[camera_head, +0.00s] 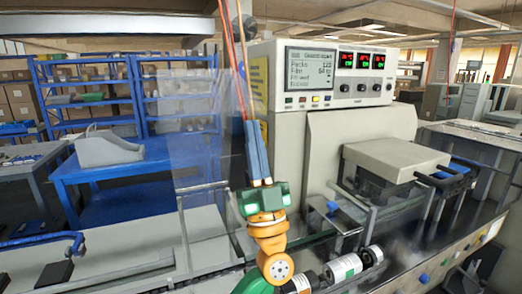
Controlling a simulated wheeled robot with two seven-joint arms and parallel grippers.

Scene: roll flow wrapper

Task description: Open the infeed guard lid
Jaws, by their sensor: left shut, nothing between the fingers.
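The infeed guard lid appears to be the clear panel (197,125) left of the control box. It stands roughly upright above the infeed, and shelves show through it. My left gripper (250,124) points up, with its two blue fingers together and nothing between them. It is in front of the panel's right edge in the picture; I cannot tell whether it touches the panel. My right gripper is not in view.
The wrapper's control box (318,75) stands right of my left gripper, with a grey cover (396,158) farther right. A conveyor (150,265) runs across the lower left. A blue table (125,170) and blue shelves stand behind.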

